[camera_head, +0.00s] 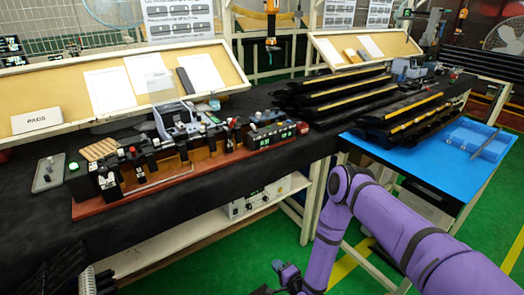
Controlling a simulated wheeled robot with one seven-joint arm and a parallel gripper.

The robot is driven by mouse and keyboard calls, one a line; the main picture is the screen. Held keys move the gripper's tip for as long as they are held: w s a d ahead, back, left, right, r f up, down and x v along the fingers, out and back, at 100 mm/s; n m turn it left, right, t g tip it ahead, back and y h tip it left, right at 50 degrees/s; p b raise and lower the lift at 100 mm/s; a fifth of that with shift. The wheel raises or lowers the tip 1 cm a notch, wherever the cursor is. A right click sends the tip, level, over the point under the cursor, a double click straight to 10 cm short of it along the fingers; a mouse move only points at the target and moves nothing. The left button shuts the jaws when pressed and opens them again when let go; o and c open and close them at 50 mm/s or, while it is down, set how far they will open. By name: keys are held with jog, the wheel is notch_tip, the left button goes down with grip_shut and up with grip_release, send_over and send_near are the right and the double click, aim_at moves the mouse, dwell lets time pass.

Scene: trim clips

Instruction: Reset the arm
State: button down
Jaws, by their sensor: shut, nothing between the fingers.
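My purple arm (335,215) comes in from the lower right, bends at a black-banded elbow and runs down to the bottom edge of the picture. My gripper (284,275) is the dark part at the bottom, left of the arm's lower link, partly cut off by the frame. It is shut and holds nothing. It hangs low over the green floor, in front of the bench and apart from it.
A black-covered bench (40,232) carries a wooden fixture with several clips (150,188). Black trim strips (340,95) are stacked at the back. A blue-topped table (400,158) with a blue tray (480,138) stands at right, near my elbow. Green floor (240,252) is open below.

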jog(key=w+d+r+n+g+h, duration=0.1)
jog(key=w+d+r+n, duration=0.15)
jog(key=w+r, duration=0.6)
jog(key=w+d+r+n+g+h, duration=0.1)
jog(key=w+r+n, duration=0.3)
jog(key=r, duration=0.7)
jog(key=w+d+r+n+g+h, duration=0.15)
jog(key=d+r, duration=0.25)
jog(key=r, duration=0.9)
jog(key=d+r+h, duration=0.2)
jog(key=d+r, duration=0.2)
jog(key=r, duration=0.8)
jog(key=s+d+r+g+h, duration=0.1)
jog(key=s+d+r, duration=0.2)
jog(key=s+r, duration=0.3)
jog(key=s+d+r+n+h, duration=0.1)
jog(key=s+d+r, duration=0.2)
jog(key=s+r, duration=0.3)
jog(key=s+d+r+g+h, duration=0.1)
jog(key=s+d+r, duration=0.2)
jog(key=s+r, duration=0.3)
jog(key=s+d+r+n+g, duration=0.1)
jog(key=s+d+r, duration=0.1)
jog(key=s, duration=1)
jog(key=s+d+r+g, duration=0.1)
jog(key=s+r, duration=0.3)
jog(key=s, duration=0.8)
jog(key=shift+d+r+n+h, duration=0.25)
jog(key=shift+d+n+h, duration=0.15)
jog(key=shift+d, duration=0.1)
